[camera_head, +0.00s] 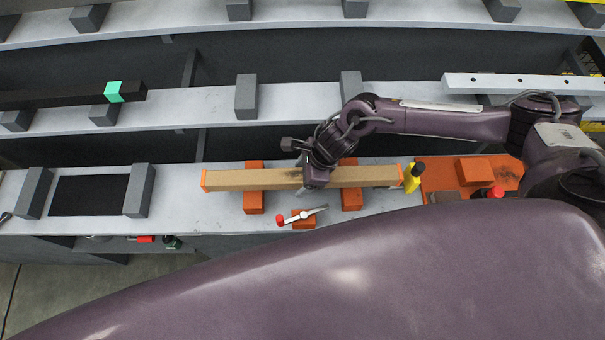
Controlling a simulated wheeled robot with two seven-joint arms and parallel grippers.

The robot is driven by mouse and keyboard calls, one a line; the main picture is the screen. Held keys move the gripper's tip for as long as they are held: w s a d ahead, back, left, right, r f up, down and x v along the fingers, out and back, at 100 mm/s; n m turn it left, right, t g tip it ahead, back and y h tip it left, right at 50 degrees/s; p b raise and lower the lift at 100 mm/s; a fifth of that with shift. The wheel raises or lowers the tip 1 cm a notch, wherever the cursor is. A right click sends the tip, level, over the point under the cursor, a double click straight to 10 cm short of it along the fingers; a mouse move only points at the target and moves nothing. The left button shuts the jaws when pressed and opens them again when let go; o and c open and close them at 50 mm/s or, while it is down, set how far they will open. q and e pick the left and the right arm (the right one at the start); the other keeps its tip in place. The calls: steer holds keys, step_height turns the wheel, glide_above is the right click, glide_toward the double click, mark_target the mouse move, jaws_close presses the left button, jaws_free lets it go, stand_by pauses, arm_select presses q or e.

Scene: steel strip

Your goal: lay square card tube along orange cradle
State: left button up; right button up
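The square card tube (240,180) is a long tan bar with orange ends. It lies level, left to right, over the orange cradle (254,202), whose two orange blocks show in front of and behind it. From above I cannot tell whether it touches the blocks. My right gripper (316,181) is over the middle of the tube, pointing down onto it. Its fingers are mostly hidden by its own body, so its grip cannot be made out. My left gripper is not in view.
A clamp with a silver lever and red tip (303,217) stands just in front of the tube. A yellow and black item (414,177) stands at its right end, beside an orange plate (450,172). A black mat (88,195) lies between grey blocks at left. Grey shelves rise behind.

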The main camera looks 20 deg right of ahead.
steer(key=b+v, duration=0.1)
steer(key=v, duration=0.6)
steer(key=shift+s+d+r, duration=0.1)
steer(key=shift+d+r, duration=0.1)
steer(key=shift+r, duration=0.15)
stand_by(0.4)
